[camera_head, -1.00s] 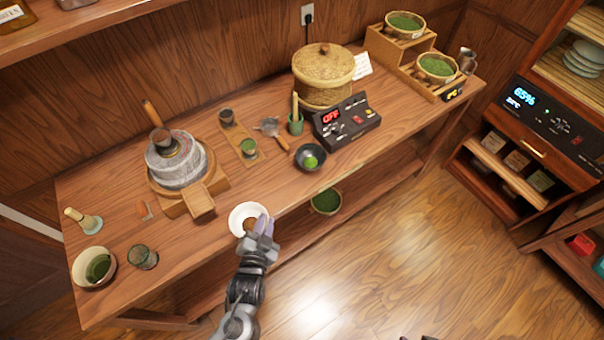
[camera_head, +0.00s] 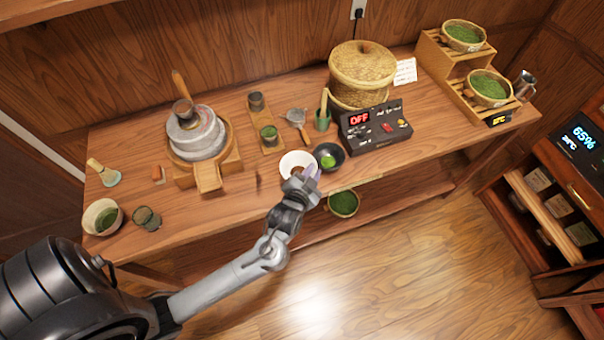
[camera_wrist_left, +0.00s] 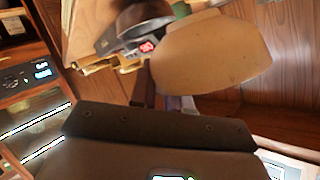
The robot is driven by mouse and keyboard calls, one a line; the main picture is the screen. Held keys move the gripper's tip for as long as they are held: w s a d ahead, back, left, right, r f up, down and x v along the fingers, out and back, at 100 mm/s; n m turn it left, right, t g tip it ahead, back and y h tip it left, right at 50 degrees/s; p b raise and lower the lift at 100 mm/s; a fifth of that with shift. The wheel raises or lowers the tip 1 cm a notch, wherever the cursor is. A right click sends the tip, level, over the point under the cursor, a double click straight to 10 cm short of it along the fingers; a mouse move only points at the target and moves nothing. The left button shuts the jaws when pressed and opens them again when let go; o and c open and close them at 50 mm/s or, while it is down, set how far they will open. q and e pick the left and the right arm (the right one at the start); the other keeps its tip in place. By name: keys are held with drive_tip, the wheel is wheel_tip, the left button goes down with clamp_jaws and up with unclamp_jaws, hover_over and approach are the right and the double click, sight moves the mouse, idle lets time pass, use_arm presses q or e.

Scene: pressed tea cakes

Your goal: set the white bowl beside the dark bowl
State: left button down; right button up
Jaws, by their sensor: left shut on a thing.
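The white bowl (camera_head: 291,160) is at the table's front edge, just left of the dark bowl (camera_head: 329,168). Their rims look very close in the head view; I cannot tell whether they touch. The dark bowl holds something bright green. My left gripper (camera_head: 309,176) is shut on the front right rim of the white bowl and hides part of it. A large pale curved surface in the left wrist view (camera_wrist_left: 212,52) looks like the held bowl, close up. I cannot tell whether it rests on the wood or hangs just above. My right gripper is out of view.
A black control box (camera_head: 375,127) reading OFF stands behind the dark bowl, with a green whisk holder (camera_head: 322,120) near it. A stone mill (camera_head: 195,140) stands left. A green-filled basket (camera_head: 343,203) sits below.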

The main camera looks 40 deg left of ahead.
sight(304, 164)
use_arm(q)
drive_tip(key=a+f, duration=0.2)
drive_tip(key=a, duration=0.1)
drive_tip(key=w+a, duration=0.1)
drive_tip(key=shift+w+a+f, duration=0.1)
drive_tip(key=shift+a+f, duration=0.2)
drive_tip(key=shift+f, duration=0.1)
drive_tip(key=shift+f+b, duration=0.45)
drive_tip(key=shift+f, duration=1.55)
drive_tip(key=shift+f, duration=0.2)
drive_tip(key=c, duration=1.1)
unclamp_jaws()
drive_tip(key=shift+r, duration=0.1)
